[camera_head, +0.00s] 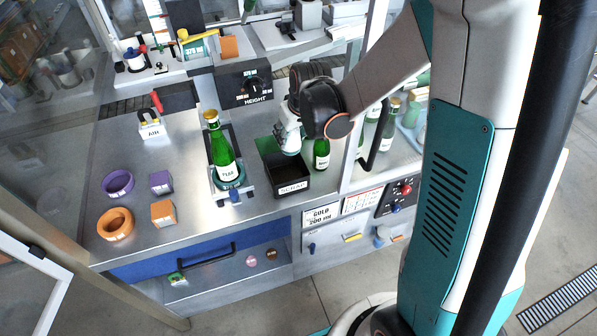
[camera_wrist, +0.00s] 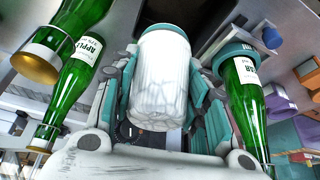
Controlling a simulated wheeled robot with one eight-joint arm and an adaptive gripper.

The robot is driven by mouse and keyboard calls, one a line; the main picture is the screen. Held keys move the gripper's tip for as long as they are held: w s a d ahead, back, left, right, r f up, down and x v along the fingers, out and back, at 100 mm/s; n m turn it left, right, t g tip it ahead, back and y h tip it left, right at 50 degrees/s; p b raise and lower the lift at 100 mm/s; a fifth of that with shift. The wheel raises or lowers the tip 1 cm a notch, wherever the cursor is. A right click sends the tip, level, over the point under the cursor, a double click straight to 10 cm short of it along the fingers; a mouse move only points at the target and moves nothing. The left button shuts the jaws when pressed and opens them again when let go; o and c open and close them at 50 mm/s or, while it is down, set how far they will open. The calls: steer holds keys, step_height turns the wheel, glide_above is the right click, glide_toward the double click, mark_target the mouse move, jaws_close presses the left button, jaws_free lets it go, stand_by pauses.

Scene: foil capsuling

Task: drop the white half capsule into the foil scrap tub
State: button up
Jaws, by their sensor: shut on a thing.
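The white half capsule (camera_wrist: 160,85) is a pale, faintly veined cylinder in the middle of the wrist view. My gripper (camera_head: 289,143) is shut on it, with a teal-padded finger on each side. In the head view the gripper points down over the back part of the foil scrap tub (camera_head: 292,188), a black open box labelled SCRAP on the bench. The white end at the gripper shows above the tub's rim there. The tub's floor is partly hidden, so I cannot tell what lies in it.
A green bottle (camera_head: 221,153) stands in a holder left of the tub. Another green bottle (camera_head: 321,153) stands close on the right, behind the tub. Purple and orange rings and blocks (camera_head: 115,222) lie at the bench's left. A HEIGHT dial box (camera_head: 245,84) stands behind.

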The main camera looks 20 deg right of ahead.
step_height(320, 180, down, 6)
steer(key=b, duration=0.4)
steer(key=o, duration=0.7)
steer(key=shift+s, duration=0.1)
steer(key=shift+r, duration=0.1)
steer(key=v, duration=1.2)
steer(key=shift+s, duration=0.1)
steer(key=shift+s, duration=0.1)
steer(key=s+f+t+b, duration=0.1)
steer(key=s+f+b, duration=0.1)
steer(key=s+b, duration=0.2)
steer(key=s+f+m+t+b, duration=0.1)
steer(key=s+b, duration=0.3)
steer(key=s, duration=0.4)
steer(key=s+f+m+b, duration=0.1)
steer(key=s+f+b, duration=0.2)
steer(key=s+b, duration=0.2)
steer(key=shift+s+a+f+t+h, duration=0.3)
steer(key=shift+s+a+t+h, duration=0.1)
steer(key=shift+s, duration=0.2)
